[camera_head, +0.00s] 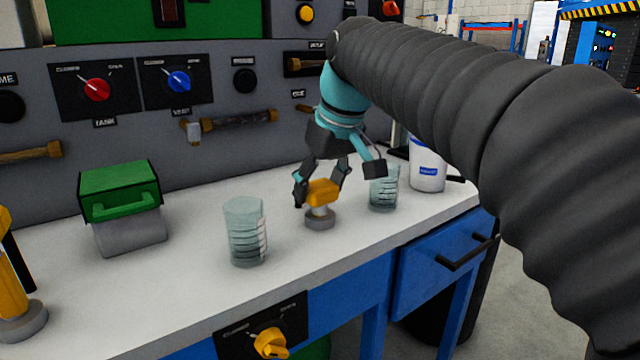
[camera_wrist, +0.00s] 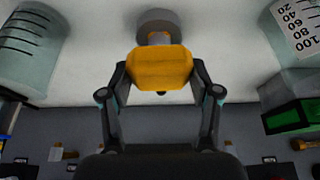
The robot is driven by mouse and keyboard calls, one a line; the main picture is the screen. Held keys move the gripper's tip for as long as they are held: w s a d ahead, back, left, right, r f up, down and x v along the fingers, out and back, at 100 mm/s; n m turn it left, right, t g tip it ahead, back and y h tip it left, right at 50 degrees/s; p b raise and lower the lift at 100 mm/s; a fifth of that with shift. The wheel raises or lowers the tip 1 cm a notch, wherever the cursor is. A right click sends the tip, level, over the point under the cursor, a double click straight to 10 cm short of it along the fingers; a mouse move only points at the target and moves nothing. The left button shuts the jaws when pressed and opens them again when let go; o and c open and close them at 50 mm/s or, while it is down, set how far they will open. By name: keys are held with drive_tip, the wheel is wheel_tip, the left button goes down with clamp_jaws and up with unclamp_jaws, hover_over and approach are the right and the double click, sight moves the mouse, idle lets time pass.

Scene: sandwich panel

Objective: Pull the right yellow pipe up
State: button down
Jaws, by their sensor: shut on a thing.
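The right yellow pipe (camera_head: 322,191) has a yellow top on a short light stem above a round grey base on the white bench. My gripper (camera_head: 322,188) is over the bench with its fingers on both sides of the yellow top. In the wrist view the yellow top (camera_wrist: 160,68) sits between the two fingertips of my gripper (camera_wrist: 160,75), and the grey base (camera_wrist: 158,22) shows beyond it. Another yellow pipe (camera_head: 12,265) stands at the far left, partly cut off by the picture edge.
A glass beaker (camera_head: 246,232) stands left of the right pipe and another beaker (camera_head: 384,188) stands close on its right. A green-lidded box (camera_head: 122,200) is at the left. A white container (camera_head: 428,165) stands at the right. A panel with knobs and handles rises behind the bench (camera_head: 185,290).

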wheel_tip(320, 180, up, 8)
drive_tip(key=p, duration=0.6)
drive_tip(key=shift+r, duration=0.15)
drive_tip(key=shift+c, duration=1.7)
unclamp_jaws()
drive_tip(key=shift+o, duration=0.5)
drive_tip(key=v, duration=1.1)
drive_tip(key=shift+s+d+r, duration=0.15)
drive_tip(key=shift+d+r, duration=0.05)
drive_tip(key=shift+r, duration=0.1)
